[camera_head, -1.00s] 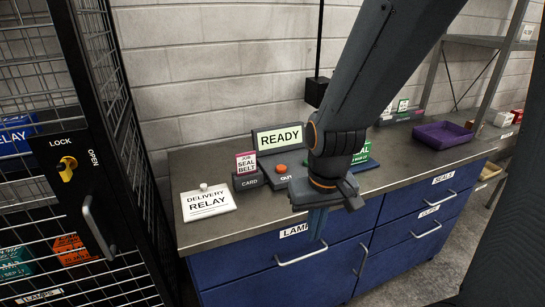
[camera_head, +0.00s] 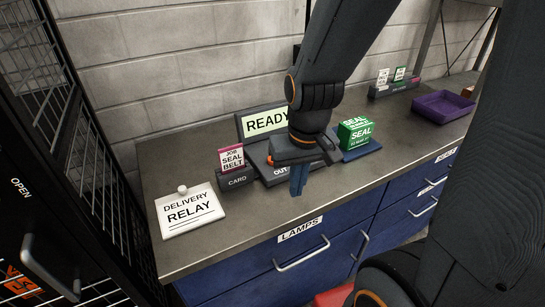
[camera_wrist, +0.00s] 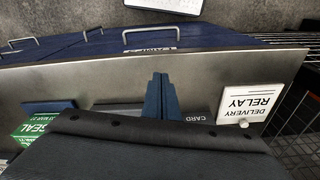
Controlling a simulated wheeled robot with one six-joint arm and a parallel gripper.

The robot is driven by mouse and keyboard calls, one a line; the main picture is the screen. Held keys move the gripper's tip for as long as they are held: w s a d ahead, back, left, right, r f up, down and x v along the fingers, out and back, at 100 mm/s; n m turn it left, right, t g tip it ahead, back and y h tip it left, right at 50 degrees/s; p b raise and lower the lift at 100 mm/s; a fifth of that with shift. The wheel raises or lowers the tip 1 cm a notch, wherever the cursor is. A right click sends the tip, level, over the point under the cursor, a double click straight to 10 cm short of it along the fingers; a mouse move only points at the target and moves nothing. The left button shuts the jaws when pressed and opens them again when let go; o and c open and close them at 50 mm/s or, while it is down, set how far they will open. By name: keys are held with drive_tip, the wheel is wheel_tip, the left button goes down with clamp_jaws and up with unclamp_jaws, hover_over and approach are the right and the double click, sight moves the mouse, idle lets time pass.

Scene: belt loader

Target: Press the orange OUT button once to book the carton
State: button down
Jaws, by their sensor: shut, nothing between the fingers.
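The counter terminal (camera_head: 282,168) has a screen (camera_head: 266,123) reading READY and an OUT label. In the wrist view the fingers (camera_wrist: 160,98) stand over the counter's front part. I cannot tell whether they touch anything. The green SEAL carton (camera_head: 355,132) sits on a blue pad right of the terminal. It also shows in the wrist view (camera_wrist: 38,125).
A card holder (camera_head: 237,180) with a SEAL BELT job card (camera_head: 232,158) stands left of the terminal. A DELIVERY RELAY sign (camera_head: 188,211) lies further left. A purple tray (camera_head: 443,106) is at the right. Blue drawers (camera_head: 300,275) with handles are below; a mesh cage (camera_head: 75,130) is at left.

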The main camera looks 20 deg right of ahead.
drive_tip(key=w+r+m+t+y+p, duration=0.2)
drive_tip(key=w+r+m+y, duration=0.1)
drive_tip(key=w+m, duration=0.5)
drive_tip(key=w+d+r+m+t+y+p, duration=0.1)
drive_tip(key=w+r+m+t+y+p, duration=0.1)
drive_tip(key=w+m, duration=0.6)
drive_tip(key=shift+w+d+r+y+p, duration=0.15)
drive_tip(key=shift+w+r+y+p, duration=0.45)
drive_tip(key=shift+w+r+y, duration=0.4)
drive_tip(key=shift+w+f, duration=0.1)
drive_tip(key=shift+f, duration=0.1)
wheel_tip(320, 180, down, 6)
drive_tip(key=b, duration=0.4)
drive_tip(key=shift+f, duration=0.25)
drive_tip(key=shift+f+b, duration=1.15)
drive_tip(key=shift+b, duration=0.2)
drive_tip(key=shift+f+b, duration=0.4)
drive_tip(key=shift+b, duration=0.15)
